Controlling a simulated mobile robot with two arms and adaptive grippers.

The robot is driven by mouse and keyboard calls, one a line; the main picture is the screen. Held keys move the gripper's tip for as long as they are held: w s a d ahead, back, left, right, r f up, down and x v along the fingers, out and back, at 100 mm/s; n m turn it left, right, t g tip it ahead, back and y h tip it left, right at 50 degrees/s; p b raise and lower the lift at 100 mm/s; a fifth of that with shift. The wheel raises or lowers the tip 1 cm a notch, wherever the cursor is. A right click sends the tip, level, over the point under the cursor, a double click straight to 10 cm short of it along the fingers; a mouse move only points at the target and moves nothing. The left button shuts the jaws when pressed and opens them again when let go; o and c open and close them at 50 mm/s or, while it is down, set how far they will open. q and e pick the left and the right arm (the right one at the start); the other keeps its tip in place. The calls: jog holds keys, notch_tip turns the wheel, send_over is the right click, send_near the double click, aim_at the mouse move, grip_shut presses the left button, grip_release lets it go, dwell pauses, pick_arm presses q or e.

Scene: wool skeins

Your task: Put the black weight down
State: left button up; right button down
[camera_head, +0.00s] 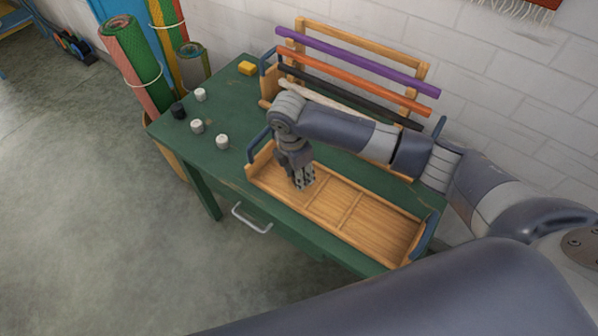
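A small black weight (179,111) stands on the green table (232,104) near its left end, apart from any gripper. My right gripper (304,183) reaches in from the right and points down over the left part of the wooden tray (383,240). Its fingers look close together. I cannot tell whether they are open or shut, and I see nothing clearly held between them. My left gripper is not in view.
White weights (200,94), (197,126) and (222,141) stand near the black one. A yellow block (247,68) lies at the back left. A wooden rack with coloured bars (358,62) stands behind. Rolled mats (133,58) stand beyond the table's left end.

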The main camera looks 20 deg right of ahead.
aim_at(294, 176)
jog(key=shift+f, duration=0.15)
jog(key=c, duration=1.1)
grip_release()
jog(key=shift+f, duration=0.1)
jog(key=r, duration=0.4)
jog(key=a+r, duration=0.1)
jog(key=r, duration=0.7)
jog(key=shift+s+a, duration=0.2)
jog(key=shift+a, duration=0.05)
